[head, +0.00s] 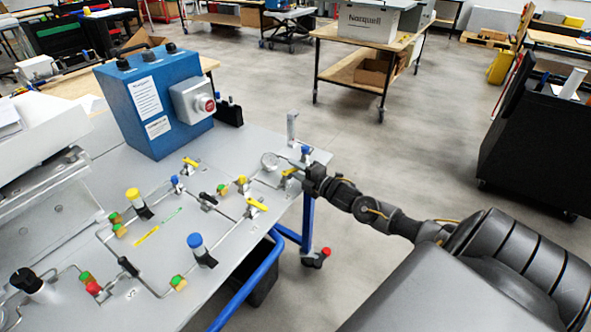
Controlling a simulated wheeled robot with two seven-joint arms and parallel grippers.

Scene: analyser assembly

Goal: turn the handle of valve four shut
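A grey panel (236,165) carries thin metal piping with several small valves. My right gripper (303,174) is at the panel's right edge, right beside the yellow handle near the gauge. It is small and dark here; I cannot tell whether it touches that handle or whether its fingers are closed. My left gripper is not in view.
A blue box (155,100) with a red button stands at the panel's back. Yellow (138,201) and blue (199,246) knobs rise from the panel. Open floor lies to the right.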

